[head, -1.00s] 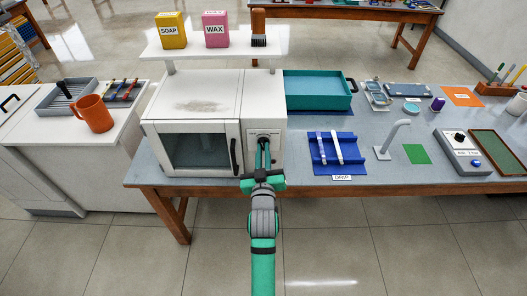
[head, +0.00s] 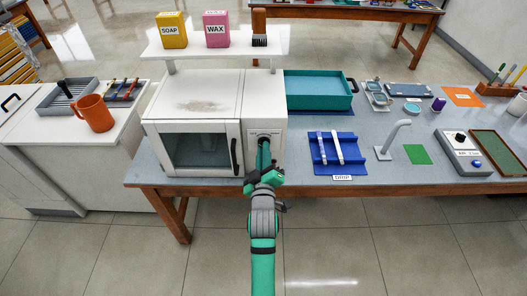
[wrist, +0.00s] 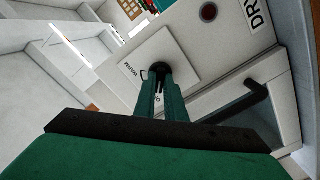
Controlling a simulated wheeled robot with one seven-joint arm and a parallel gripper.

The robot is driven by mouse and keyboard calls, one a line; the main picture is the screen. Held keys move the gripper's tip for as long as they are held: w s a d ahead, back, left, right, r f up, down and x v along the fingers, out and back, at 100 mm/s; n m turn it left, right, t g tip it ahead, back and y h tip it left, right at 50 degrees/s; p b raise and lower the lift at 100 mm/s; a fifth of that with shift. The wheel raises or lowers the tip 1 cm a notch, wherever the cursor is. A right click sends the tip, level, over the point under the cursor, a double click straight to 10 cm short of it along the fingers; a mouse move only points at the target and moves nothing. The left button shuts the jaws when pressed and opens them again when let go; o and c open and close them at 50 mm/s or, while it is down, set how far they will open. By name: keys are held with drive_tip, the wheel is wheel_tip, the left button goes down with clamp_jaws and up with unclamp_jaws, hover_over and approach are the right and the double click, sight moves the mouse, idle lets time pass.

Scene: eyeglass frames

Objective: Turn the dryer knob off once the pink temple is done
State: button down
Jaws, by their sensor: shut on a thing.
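The white dryer (head: 192,101) stands on the left of the bench, its windowed door (head: 200,150) closed. My gripper (head: 263,143) is at the control panel right of the door. In the wrist view my gripper (wrist: 163,92) has its fingers closed around the dark dryer knob (wrist: 160,67), on a square white plate with small lettering. The fingers partly cover the plate, so the knob's exact setting is unclear. The gripper looks rolled relative to upright. I cannot make out a pink temple; the dryer window shows only a dim inside.
A dark red round light (wrist: 209,12) sits on the panel. The door handle (head: 234,156) is close left of my gripper. A blue drip rack (head: 326,164) with two pale strips lies to the right, beside a teal tray (head: 318,101). The floor in front is clear.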

drive_tip(key=shift+f, duration=0.1)
drive_tip(key=c, duration=1.8)
unclamp_jaws()
drive_tip(key=s, duration=1.1)
drive_tip(key=s+f+m+g, duration=0.1)
drive_tip(key=s+f+m, duration=0.3)
drive_tip(key=s, duration=0.9)
drive_tip(key=s+f+m+g, duration=0.1)
drive_tip(key=s+f+m, duration=0.1)
drive_tip(key=s+f, duration=0.8)
drive_tip(key=s+r+m, duration=0.1)
drive_tip(key=s, duration=0.3)
drive_tip(key=s+r+m, duration=0.1)
drive_tip(key=s+r, duration=0.1)
drive_tip(key=s, duration=0.3)
drive_tip(key=s+r+m, duration=0.1)
drive_tip(key=s+r, duration=0.1)
drive_tip(key=s, duration=0.2)
drive_tip(key=shift+s+d+g, duration=0.15)
drive_tip(key=shift+g, duration=0.15)
